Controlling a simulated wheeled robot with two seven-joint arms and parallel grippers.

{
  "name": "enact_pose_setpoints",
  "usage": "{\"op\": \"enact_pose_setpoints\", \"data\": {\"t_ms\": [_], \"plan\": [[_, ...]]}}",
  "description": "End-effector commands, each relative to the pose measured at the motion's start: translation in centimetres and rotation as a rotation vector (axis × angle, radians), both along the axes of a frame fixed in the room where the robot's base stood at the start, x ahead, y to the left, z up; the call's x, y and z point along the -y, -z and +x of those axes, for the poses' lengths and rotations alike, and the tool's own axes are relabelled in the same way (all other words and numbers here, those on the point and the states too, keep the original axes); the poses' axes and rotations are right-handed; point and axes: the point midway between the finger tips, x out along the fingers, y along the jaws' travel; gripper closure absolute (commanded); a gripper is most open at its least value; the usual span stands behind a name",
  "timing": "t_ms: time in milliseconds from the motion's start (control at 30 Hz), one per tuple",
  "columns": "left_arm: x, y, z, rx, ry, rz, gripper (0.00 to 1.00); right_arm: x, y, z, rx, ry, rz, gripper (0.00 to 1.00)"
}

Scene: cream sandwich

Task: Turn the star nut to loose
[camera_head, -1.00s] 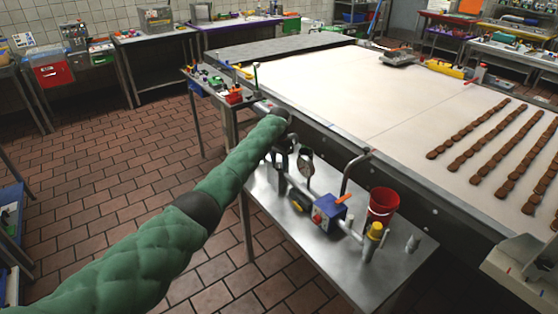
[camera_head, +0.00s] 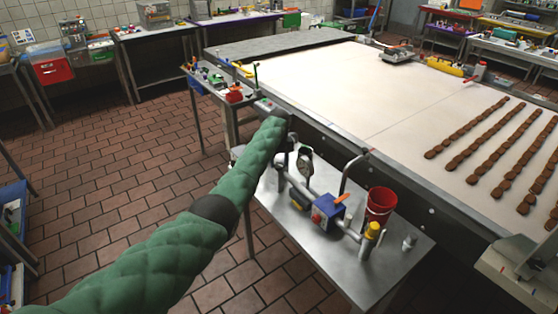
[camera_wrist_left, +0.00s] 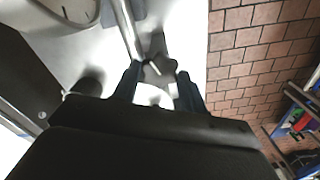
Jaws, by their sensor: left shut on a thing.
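The star nut (camera_wrist_left: 158,70) is a dark grey lobed knob at the end of a metal pipe in the left wrist view. My left gripper (camera_wrist_left: 158,84) is shut on it, with one dark finger on each side. In the head view my left gripper (camera_head: 283,160) reaches the far left end of the pipe assembly (camera_head: 300,186) on the steel side table, beside a round gauge (camera_head: 304,158). The nut itself is hidden by my arm there. My right gripper is in neither view.
The steel side table (camera_head: 345,266) also holds a blue box (camera_head: 327,207), a yellow-capped part (camera_head: 373,230) and a red bucket (camera_head: 380,205). A long conveyor (camera_head: 350,92) with rows of brown biscuits runs behind. Open tiled floor (camera_head: 110,175) lies to the left.

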Motion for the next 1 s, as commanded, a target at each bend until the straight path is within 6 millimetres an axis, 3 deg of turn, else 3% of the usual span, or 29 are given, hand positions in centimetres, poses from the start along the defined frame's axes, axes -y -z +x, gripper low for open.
{"op": "enact_pose_setpoints", "data": {"t_ms": [200,400,1000], "plan": [[0.1,-0.3,0.1,0.003,-0.205,-0.002,0.80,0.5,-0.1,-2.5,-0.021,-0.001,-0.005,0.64],[0.1,-0.3,0.1,0.004,-0.395,-0.003,0.80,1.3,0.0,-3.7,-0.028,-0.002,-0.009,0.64],[0.1,-0.3,0.1,0.004,-0.895,-0.002,0.80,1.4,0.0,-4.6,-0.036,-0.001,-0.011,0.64]]}}
